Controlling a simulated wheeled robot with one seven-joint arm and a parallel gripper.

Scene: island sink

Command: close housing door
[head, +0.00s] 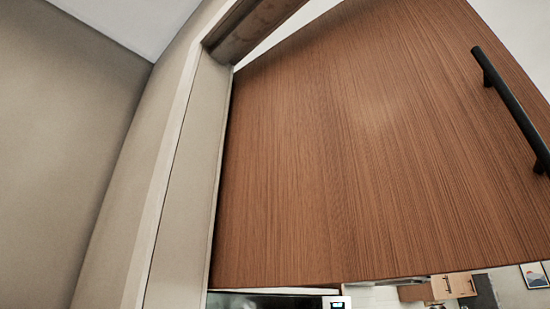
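A large brown wood-grain door (370,150) fills the middle and right of the head view. It stands open, swung out from the beige side panel (185,190) at its left edge. A black bar handle (515,110) is fixed near the door's right edge. My gripper is not in view, so its state and its distance to the door do not show.
A beige wall (60,150) takes up the left side, with a pale ceiling (130,20) above. Below the door, part of a dark appliance with a small lit display (337,304) shows. Wooden cabinets (445,287) and a framed picture (535,275) are far off at lower right.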

